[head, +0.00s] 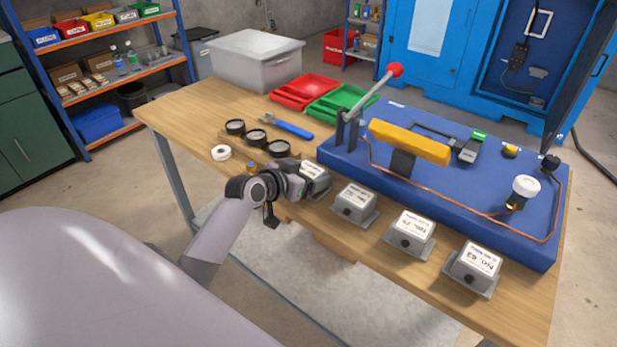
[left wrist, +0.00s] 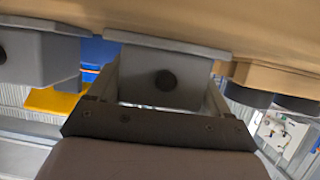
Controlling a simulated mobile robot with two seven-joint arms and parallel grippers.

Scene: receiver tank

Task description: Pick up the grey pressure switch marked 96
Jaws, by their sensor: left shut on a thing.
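Several grey boxes with white labels stand in a row along the table's front edge. My left gripper (head: 297,185) is at the leftmost grey box (head: 316,172) and is shut on it. In the left wrist view this box (left wrist: 150,72) sits between the two fingers (left wrist: 163,90), with a round black knob on its face. It looks still on or very close to the table. Its label is too small to read. The other boxes are a second one (head: 354,203), a third (head: 409,233) and one marked No. 63 (head: 473,268). My right gripper is not in view.
A blue base plate (head: 440,210) with a red-knobbed lever (head: 395,70) and yellow bar stands behind the boxes. Several round gauges (head: 255,137), a white tape roll (head: 221,152) and a blue-handled tool (head: 292,129) lie left. Red (head: 300,91) and green (head: 342,102) trays are behind.

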